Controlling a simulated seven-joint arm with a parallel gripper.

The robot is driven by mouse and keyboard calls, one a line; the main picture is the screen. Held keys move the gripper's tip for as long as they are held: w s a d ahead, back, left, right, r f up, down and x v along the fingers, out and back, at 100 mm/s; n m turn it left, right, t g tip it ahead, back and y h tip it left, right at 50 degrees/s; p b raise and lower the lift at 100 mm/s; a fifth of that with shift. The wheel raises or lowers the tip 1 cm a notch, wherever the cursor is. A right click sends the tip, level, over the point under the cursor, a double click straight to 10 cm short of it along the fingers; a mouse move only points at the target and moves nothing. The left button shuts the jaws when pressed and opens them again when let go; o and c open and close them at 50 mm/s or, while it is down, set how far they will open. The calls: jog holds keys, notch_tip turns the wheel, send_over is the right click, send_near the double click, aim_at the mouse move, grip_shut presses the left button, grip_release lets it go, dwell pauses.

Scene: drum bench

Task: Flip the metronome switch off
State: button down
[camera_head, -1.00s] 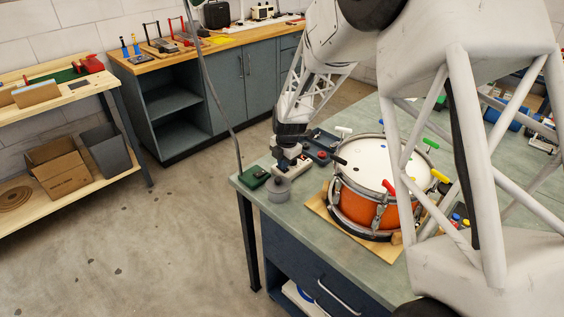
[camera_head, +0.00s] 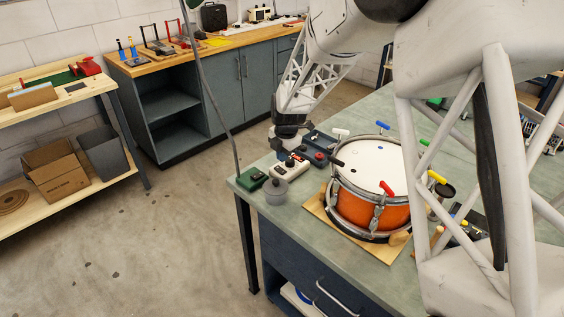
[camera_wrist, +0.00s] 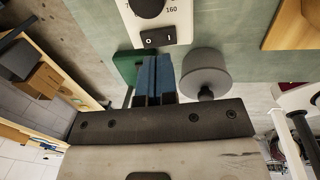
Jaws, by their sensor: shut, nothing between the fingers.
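The metronome (camera_head: 288,170) is a white box on the near left part of the green bench, beside the drum. In the wrist view the metronome (camera_wrist: 172,18) shows a black knob, printed numbers and a black rocker switch (camera_wrist: 158,38) marked O and I. I cannot tell which side of the rocker is pressed. My gripper (camera_wrist: 153,56) has blue fingers, shut and empty, with their tips just below the switch in the picture. In the head view my gripper (camera_head: 284,147) is above and behind the metronome; its tips are hard to make out.
A grey round pot (camera_head: 276,191) and a green box (camera_head: 252,179) stand close to the metronome at the bench's corner. A dark tray (camera_head: 318,146) lies behind it. The orange drum (camera_head: 370,207) on a wooden board is to the right, with coloured T-handled keys around it.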

aim_at(277, 168)
notch_tip(277, 168, up, 10)
jog(key=shift+s+d+f, duration=0.15)
jog(key=shift+s+d, duration=0.25)
jog(key=shift+a, duration=0.1)
jog(key=shift+w+a, duration=0.35)
jog(key=shift+a, duration=0.15)
jog(key=shift+f, duration=0.15)
jog(key=f, duration=0.4)
jog(key=a+f, duration=0.1)
jog(key=f, duration=0.4)
jog(key=w+f, duration=0.1)
jog(key=f, duration=0.3)
jog(key=shift+w+a+f, duration=0.1)
jog(key=shift+a+f, duration=0.05)
jog(key=shift+f, duration=0.2)
jog(key=shift+f, duration=0.2)
dwell(0.3)
